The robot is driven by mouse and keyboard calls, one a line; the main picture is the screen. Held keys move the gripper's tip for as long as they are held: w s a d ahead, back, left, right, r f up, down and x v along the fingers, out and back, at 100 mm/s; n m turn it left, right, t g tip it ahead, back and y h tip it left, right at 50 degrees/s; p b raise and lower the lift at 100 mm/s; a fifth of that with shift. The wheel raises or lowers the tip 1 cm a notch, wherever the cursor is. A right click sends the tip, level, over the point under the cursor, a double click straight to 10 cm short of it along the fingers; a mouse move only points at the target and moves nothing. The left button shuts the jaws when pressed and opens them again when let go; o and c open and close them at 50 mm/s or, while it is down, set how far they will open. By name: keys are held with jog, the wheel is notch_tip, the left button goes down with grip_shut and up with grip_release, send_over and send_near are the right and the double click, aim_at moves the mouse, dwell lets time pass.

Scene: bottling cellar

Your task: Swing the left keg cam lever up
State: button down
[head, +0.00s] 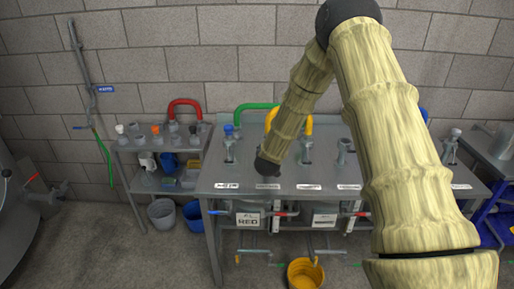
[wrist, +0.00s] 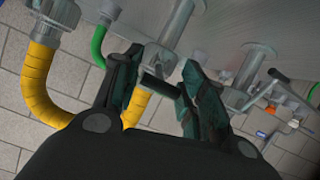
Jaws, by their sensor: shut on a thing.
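My gripper (head: 267,168) is low over the front of the steel bench (head: 375,177) in the head view, at a fitting by the yellow hose. In the wrist view my gripper (wrist: 160,68) has its two dark green fingers closed on a short dark lever handle (wrist: 158,85). The handle lies crosswise between the fingers, beside a metal post (wrist: 177,25). My arm and gripper hide this lever in the head view, so its angle cannot be told there.
A yellow hose (wrist: 38,80) and a green hose (wrist: 97,46) run close to my gripper. Another metal fitting (wrist: 245,68) stands to the right. Under the bench are a sign (head: 248,220) reading RED and a red-handled valve (head: 286,213). A yellow bucket (head: 305,274) stands on the floor.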

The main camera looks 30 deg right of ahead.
jog(key=shift+w+a+r, duration=0.1)
jog(key=shift+w+r, duration=0.05)
jog(key=c, duration=0.9)
grip_release()
jog(key=shift+a, duration=0.1)
jog(key=shift+o, duration=0.2)
jog(key=v, duration=1.2)
